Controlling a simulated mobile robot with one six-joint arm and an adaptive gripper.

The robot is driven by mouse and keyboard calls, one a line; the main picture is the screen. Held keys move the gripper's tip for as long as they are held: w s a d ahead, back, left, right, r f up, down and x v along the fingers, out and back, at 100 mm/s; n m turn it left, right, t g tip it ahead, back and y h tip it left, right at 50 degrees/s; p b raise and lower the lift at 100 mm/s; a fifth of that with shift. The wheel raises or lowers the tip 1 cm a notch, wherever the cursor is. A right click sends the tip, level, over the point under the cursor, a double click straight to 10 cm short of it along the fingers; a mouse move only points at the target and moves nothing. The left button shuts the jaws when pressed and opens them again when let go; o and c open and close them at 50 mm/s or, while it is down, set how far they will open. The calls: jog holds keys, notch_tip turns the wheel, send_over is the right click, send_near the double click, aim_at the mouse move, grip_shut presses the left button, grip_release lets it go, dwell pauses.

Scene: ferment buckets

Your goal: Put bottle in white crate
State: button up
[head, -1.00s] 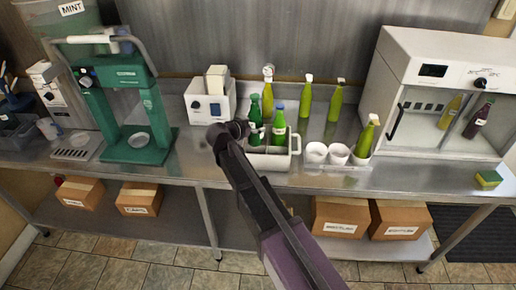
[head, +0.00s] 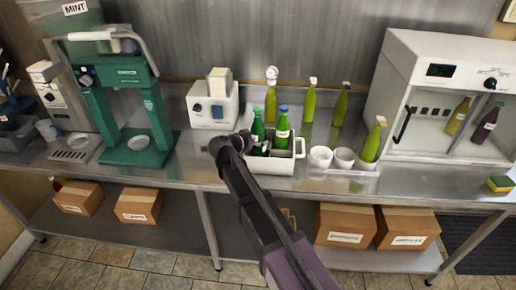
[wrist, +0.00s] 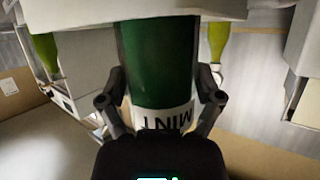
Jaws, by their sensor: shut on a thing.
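The white crate (head: 284,166) stands on the steel counter, just beyond the end of my arm. A green bottle (head: 258,126) with a label reading MINT is held in my gripper (wrist: 160,82); the bottle fills the middle of the wrist view (wrist: 158,60). My fingers are closed on its two sides. The held bottle is upright at the left part of the crate, its lower part inside or behind the front wall; I cannot tell if it touches the bottom. A second green bottle (head: 282,128) with a blue cap stands in the crate beside it.
White cups (head: 343,157) and a yellow-green bottle (head: 373,140) stand right of the crate. Several yellow-green bottles (head: 310,103) stand behind. A white dispenser box (head: 205,108) and a green press (head: 140,150) are to the left, a white cabinet (head: 400,60) to the right.

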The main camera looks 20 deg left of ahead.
jog(key=shift+f+b, duration=1.85)
jog(key=shift+b, duration=0.05)
jog(key=shift+f, duration=0.2)
jog(key=o, duration=1.1)
jog(key=shift+r, duration=0.1)
jog(key=shift+r, duration=0.2)
jog(key=p+v, duration=0.4)
jog(key=v, duration=0.8)
jog(key=shift+p, duration=0.3)
